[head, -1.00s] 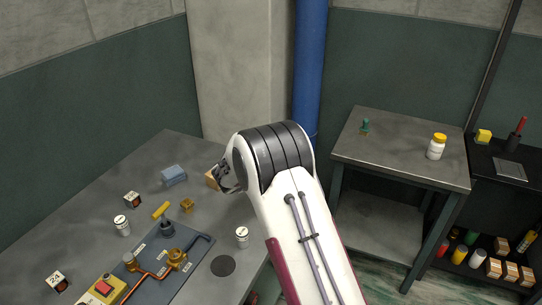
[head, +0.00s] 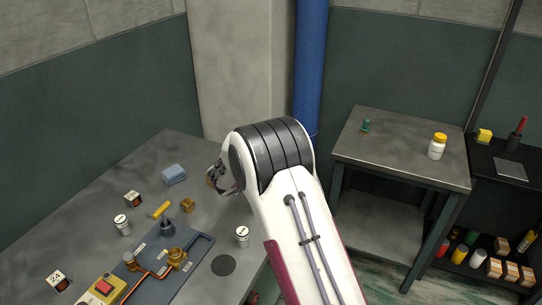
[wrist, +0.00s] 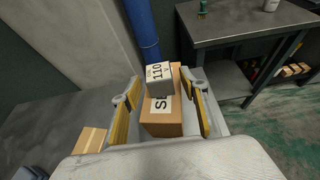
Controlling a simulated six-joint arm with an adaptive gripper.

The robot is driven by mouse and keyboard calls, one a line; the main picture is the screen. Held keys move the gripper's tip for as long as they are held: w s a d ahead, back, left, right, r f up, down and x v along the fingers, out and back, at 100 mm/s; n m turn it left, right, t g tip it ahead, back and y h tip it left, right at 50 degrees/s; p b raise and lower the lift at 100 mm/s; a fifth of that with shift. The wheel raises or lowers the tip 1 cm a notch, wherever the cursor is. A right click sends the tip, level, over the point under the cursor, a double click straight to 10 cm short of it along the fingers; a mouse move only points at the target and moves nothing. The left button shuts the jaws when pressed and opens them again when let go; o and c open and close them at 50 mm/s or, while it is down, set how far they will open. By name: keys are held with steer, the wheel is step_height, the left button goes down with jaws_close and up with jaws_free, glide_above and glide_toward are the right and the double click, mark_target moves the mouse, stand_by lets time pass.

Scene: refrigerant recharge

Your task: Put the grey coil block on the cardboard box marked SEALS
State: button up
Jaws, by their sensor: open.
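The grey coil block (wrist: 158,78), with a white label reading 110, shows in the wrist view beyond my open fingers. It appears to sit on the tall cardboard box (wrist: 161,125), whose printed letters are partly covered; an S and part of another letter show. My gripper (wrist: 163,108) is open, with one finger on each side of the box and a gap around the block. In the head view my gripper (head: 217,178) is at the far edge of the grey table, and it and my arm hide the block and most of the box.
Another cardboard box (wrist: 91,140) stands left of my gripper in the wrist view. A blue folded cloth (head: 174,174), brass fitting (head: 187,205) and white jar (head: 242,236) lie on the table (head: 112,187). A blue pipe (head: 308,70) rises behind. A side table (head: 395,140) stands right.

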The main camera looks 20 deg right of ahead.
steer(key=v, duration=1)
steer(key=shift+w, duration=0.1)
stand_by(0.5)
steer(key=s+a+r+n+t+y, duration=0.1)
steer(key=a+r+n+t+y, duration=0.15)
steer(key=r+n, duration=0.35)
steer(key=a+r+n+t+y, duration=0.1)
steer(key=a+r+n+y, duration=0.3)
steer(key=r+n, duration=0.15)
steer(key=s+a+r+n+g+y, duration=0.1)
steer(key=s+a+r+n+y, duration=0.15)
steer(key=s+n, duration=0.4)
steer(key=s+a+r+n+y, duration=0.2)
steer(key=s+a+r+n, duration=0.1)
steer(key=s+n, duration=0.3)
steer(key=s+d+f+n+g, duration=0.2)
steer(key=s+n, duration=0.5)
steer(key=s, duration=0.3)
steer(key=s+d+f+n+g+h, duration=0.1)
steer(key=s+d+f+n+g, duration=0.1)
steer(key=s+n, duration=0.5)
steer(key=s+d+f+n+g, duration=0.2)
steer(key=s+n, duration=0.5)
steer(key=s, duration=0.6)
steer(key=shift+s+d+f, duration=0.35)
steer(key=shift+f, duration=0.2)
